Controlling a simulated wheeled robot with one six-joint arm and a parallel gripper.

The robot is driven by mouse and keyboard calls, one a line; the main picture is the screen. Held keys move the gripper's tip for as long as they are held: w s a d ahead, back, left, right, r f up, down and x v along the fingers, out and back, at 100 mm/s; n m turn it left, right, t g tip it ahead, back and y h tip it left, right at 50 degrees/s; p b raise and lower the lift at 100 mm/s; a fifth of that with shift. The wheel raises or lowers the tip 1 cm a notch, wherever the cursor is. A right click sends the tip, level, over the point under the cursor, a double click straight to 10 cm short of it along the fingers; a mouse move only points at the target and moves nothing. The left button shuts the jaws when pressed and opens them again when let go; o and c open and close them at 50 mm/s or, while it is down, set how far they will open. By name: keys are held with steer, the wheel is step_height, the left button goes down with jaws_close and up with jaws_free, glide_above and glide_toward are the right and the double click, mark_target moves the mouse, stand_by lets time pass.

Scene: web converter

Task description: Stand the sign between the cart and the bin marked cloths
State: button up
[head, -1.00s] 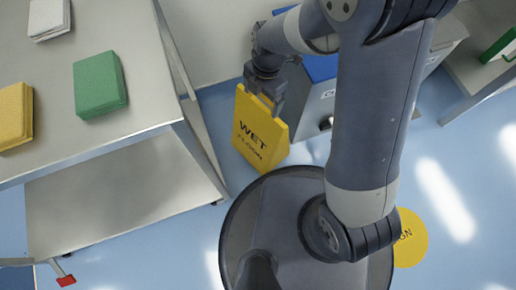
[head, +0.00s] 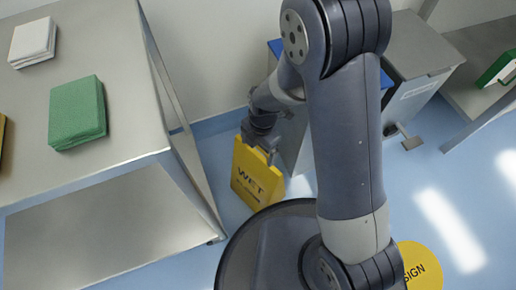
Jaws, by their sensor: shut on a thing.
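The yellow sign (head: 255,184), lettered "WET", is upright in the gap between the steel cart and the bins. My gripper (head: 262,150) is shut on its top edge. My base hides part of the floor in front of it, and I cannot tell whether its foot touches the floor. The steel cart (head: 150,130) is left of the sign, a short gap away. A bin with a blue lid (head: 275,47) is behind and right of the sign, mostly hidden by my arm. Its label is not readable now.
A grey-lidded bin (head: 425,50) with a pedal stands farther right, before a steel table (head: 480,70). Green (head: 77,113) and white (head: 33,42) cloth stacks lie on the cart. A yellow floor disc (head: 420,262) reads "SIGN". Blue floor at right is clear.

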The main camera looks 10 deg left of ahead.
steer(key=shift+r, duration=0.15)
steer(key=o, duration=1.6)
steer(key=shift+c, duration=0.2)
step_height(320, 180, up, 12)
steer(key=w+p, duration=0.1)
steer(key=p, duration=0.4)
steer(key=shift+d, duration=0.4)
steer(key=shift+w+f, duration=0.1)
steer(key=shift+f, duration=0.1)
